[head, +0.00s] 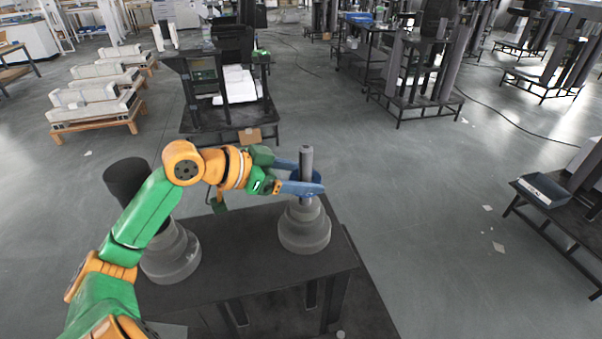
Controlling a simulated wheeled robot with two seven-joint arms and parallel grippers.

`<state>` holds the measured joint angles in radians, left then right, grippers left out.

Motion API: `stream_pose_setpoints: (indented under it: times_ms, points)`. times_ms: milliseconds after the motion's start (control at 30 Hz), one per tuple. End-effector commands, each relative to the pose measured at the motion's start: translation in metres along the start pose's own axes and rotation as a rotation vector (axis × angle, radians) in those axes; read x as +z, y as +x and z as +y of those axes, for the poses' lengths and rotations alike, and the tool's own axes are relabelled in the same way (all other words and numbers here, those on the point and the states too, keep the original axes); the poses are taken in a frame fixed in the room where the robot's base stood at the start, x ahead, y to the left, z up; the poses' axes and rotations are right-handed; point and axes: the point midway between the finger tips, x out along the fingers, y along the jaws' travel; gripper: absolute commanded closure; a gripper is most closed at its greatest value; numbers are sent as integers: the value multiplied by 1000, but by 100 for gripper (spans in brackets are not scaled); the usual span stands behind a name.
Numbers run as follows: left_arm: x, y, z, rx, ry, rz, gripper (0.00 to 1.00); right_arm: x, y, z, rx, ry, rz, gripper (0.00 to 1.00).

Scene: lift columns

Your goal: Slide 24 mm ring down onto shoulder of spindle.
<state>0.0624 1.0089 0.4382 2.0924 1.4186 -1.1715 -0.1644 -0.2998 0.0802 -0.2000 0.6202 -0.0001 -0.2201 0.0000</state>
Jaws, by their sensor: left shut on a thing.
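The grey stepped spindle (304,228) stands upright on the dark bench, its thin post (306,158) rising from a wide round base. My left gripper (303,182) reaches in from the left at the post. Its blue fingers lie on either side of the post, above the base's top step. It is shut on the ring, which is largely hidden by the fingers and hard to tell from them. I cannot tell whether the ring touches the shoulder. My right gripper is not in view.
A second grey stepped base (172,262) stands on the left of the bench (255,268), partly behind my left arm. A dark cylinder (128,180) rises beside it. A dark tray (545,190) lies on a table at right.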

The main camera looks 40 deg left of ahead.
Motion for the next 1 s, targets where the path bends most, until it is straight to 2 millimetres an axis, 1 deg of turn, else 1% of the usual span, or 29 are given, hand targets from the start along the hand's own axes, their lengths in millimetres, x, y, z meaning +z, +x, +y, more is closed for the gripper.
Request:
stream_pose_setpoints:
  times_ms: [33, 433, 567, 800, 833, 867, 900, 933, 1000]
  points:
    - [6, 3, 0, 0, -1, 0, 98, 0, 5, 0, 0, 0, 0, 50]
    - [30, 16, 0, 1, -1, 1, 98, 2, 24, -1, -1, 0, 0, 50]
    - [33, 18, 0, 1, -1, 1, 98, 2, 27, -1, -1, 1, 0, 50]
    - [33, 18, 0, 0, -1, 1, 98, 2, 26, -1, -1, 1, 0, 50]
    - [33, 18, 0, 0, -1, 1, 22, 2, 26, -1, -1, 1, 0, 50]
    - [33, 18, 0, 0, -1, 1, 14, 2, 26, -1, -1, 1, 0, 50]
    - [33, 18, 0, 0, -1, 1, 4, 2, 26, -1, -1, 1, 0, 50]
    - [33, 18, 0, 0, -1, 1, 0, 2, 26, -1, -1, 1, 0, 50]
    - [33, 18, 0, 0, -1, 1, 0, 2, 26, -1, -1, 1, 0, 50]
